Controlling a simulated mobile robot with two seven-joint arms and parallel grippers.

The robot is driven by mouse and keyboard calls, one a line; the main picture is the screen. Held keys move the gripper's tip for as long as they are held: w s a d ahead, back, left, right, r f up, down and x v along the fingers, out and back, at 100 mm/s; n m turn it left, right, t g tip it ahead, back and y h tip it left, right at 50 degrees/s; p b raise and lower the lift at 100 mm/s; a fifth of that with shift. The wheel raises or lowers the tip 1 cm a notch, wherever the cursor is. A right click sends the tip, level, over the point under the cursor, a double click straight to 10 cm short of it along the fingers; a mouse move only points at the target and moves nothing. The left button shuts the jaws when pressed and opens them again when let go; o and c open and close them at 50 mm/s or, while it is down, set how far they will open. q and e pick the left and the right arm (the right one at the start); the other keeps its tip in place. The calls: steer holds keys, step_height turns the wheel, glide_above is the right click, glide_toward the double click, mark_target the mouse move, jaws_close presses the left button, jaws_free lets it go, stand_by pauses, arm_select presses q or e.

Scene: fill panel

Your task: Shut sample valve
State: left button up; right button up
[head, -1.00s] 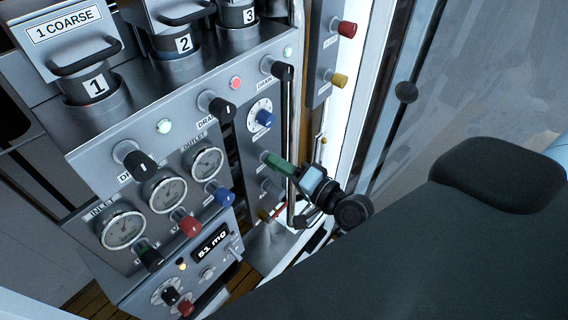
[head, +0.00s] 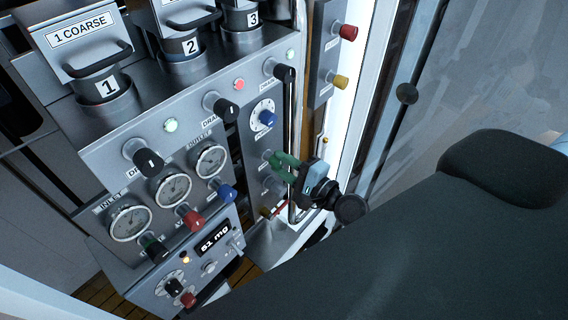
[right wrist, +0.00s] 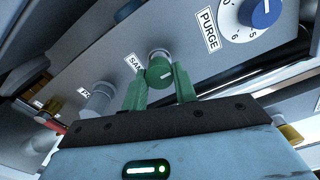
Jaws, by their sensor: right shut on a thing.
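In the head view the fingers mostly hide the knob. My left gripper is in neither view.
The blue purge dial (head: 267,118) sits just above the sample valve. A vertical metal pipe (head: 291,120) runs close by my right gripper. Red (head: 348,32) and yellow (head: 341,82) knobs stick out at the upper right. Gauges (head: 173,187) and more knobs fill the panel's left.

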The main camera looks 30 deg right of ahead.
stand_by(0.5)
steer(key=o, duration=1)
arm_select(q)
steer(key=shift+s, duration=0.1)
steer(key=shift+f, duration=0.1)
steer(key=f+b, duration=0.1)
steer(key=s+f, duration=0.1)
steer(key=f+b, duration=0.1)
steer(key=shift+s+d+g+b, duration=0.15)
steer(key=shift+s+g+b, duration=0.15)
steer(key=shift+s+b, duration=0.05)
arm_select(e)
steer(key=v, duration=0.7)
steer(key=shift+s+d, duration=0.1)
steer(key=shift+s, duration=0.25)
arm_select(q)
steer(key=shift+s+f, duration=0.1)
